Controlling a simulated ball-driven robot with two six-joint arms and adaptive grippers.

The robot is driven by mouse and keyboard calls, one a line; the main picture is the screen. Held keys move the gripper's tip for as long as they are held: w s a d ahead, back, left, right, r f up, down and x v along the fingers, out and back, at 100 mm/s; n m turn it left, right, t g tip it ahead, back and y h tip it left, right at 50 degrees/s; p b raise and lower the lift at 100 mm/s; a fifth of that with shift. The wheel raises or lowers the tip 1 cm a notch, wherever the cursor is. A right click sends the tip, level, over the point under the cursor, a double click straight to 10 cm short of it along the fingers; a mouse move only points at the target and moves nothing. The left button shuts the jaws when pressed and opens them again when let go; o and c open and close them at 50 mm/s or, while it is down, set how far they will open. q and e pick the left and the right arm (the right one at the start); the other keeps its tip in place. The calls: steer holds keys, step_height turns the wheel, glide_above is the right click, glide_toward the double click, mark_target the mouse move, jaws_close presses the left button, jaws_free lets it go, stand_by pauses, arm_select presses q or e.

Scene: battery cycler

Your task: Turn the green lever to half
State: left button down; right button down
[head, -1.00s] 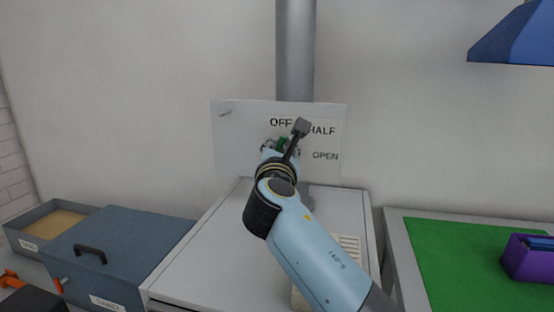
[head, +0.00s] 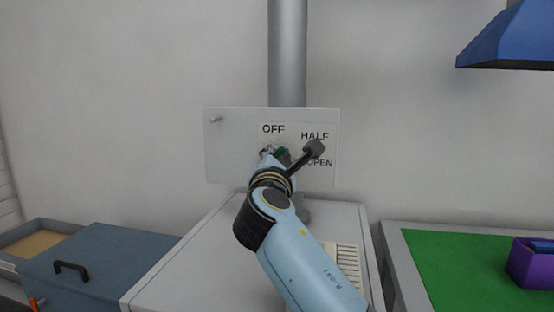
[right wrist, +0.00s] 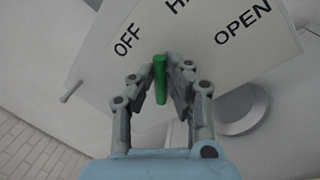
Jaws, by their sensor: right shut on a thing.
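The green lever (head: 281,153) is on a white panel (head: 228,160) lettered OFF, HALF and OPEN. In the head view my right arm hides most of it. In the right wrist view the lever (right wrist: 160,82) stands between the two fingers of my right gripper (right wrist: 167,85), which is shut on it. There its top end lies between the OFF lettering (right wrist: 127,40) and the partly cut-off HALF lettering. Its exact setting is hard to tell. In the head view the right gripper (head: 274,152) is just below the OFF lettering. My left gripper is out of view.
A grey pipe (head: 288,60) rises behind the panel. A white cabinet (head: 200,268) stands below it. At left is a blue-grey box with a handle (head: 100,262). At right are a green-topped table (head: 450,265), a purple bin (head: 530,265) and a blue hood (head: 510,40).

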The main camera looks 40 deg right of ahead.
steer(key=shift+f, duration=0.1)
steer(key=c, duration=1.3)
jaws_free()
steer(key=shift+c, duration=0.2)
step_height(320, 180, up, 10)
steer(key=shift+r, duration=0.1)
